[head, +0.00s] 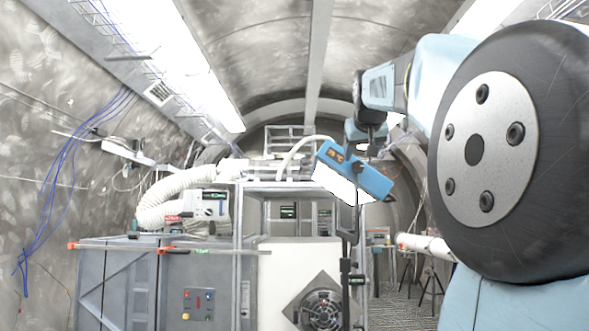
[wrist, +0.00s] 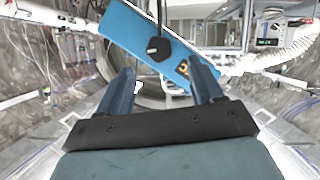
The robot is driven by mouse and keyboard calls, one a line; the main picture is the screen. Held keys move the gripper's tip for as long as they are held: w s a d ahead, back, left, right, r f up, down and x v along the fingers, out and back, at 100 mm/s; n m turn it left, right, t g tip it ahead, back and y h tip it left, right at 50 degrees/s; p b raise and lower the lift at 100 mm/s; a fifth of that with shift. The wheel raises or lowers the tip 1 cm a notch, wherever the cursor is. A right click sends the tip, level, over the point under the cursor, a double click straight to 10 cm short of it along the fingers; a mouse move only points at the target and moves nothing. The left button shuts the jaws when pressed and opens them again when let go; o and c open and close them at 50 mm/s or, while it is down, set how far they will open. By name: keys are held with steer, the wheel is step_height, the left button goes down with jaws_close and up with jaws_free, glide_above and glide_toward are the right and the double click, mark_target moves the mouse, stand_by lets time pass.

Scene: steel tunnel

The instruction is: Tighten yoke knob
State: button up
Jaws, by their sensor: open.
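A blue device (head: 360,173) with a small orange display and a white lower face sits tilted on a thin dark stand (head: 345,270) in the head view. The blue device (wrist: 125,22) crosses the upper middle of the wrist view. A black knob (wrist: 157,49) shows in front of it, on a dark rod; I take it as the yoke knob. My gripper (wrist: 161,66) is open, its two fingers apart on either side of the knob in the picture. The knob is not visibly clamped; I cannot tell its depth from the fingertips. In the head view my gripper (head: 368,140) is small, just above the device.
A grey cabinet (head: 120,290) and a white-fronted unit with a round fan (head: 322,310) stand behind the stand. A white corrugated hose (head: 160,200) lies at left. A white pipe (head: 425,245) and a tripod (head: 432,285) are at right.

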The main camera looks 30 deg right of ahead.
mark_target(358, 165)
steer(key=x, duration=0.8)
steer(key=c, duration=1)
steer(key=shift+o, duration=0.2)
steer(key=shift+m+y, duration=0.4)
steer(key=shift+m, duration=0.1)
steer(key=o, duration=1)
steer(key=shift+c, duration=0.2)
